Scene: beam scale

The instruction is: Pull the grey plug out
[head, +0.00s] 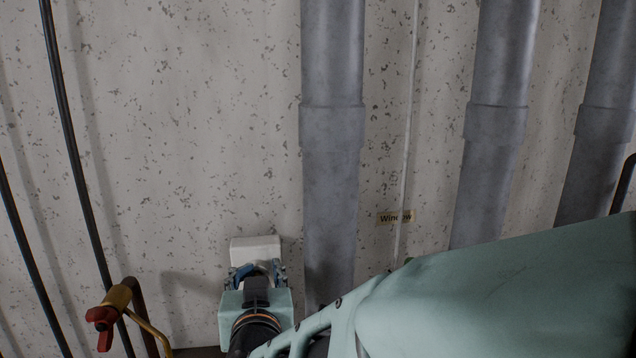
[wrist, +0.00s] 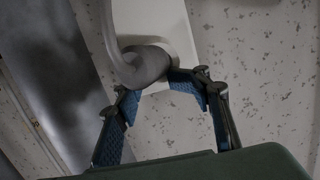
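The grey plug (wrist: 150,66) sits at a white socket plate (wrist: 160,20) on the wall in the wrist view. A thick grey cable curves up and away from the plug. My gripper (wrist: 156,88) has its two blue-padded fingers apart, with the tips close to the plug's lower side. A pale gap shows between the fingers. I cannot tell whether either tip touches the plug. In the head view my gripper (head: 256,274) is in front of the white socket box (head: 256,246), and the plug is hidden behind the gripper.
A large grey vertical pipe (head: 331,150) runs close to the right of the socket. More pipes (head: 490,130) stand farther right. A red-handled valve (head: 103,318) and dark cables (head: 75,150) are at the left. A "Window" label (head: 395,217) is on the wall.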

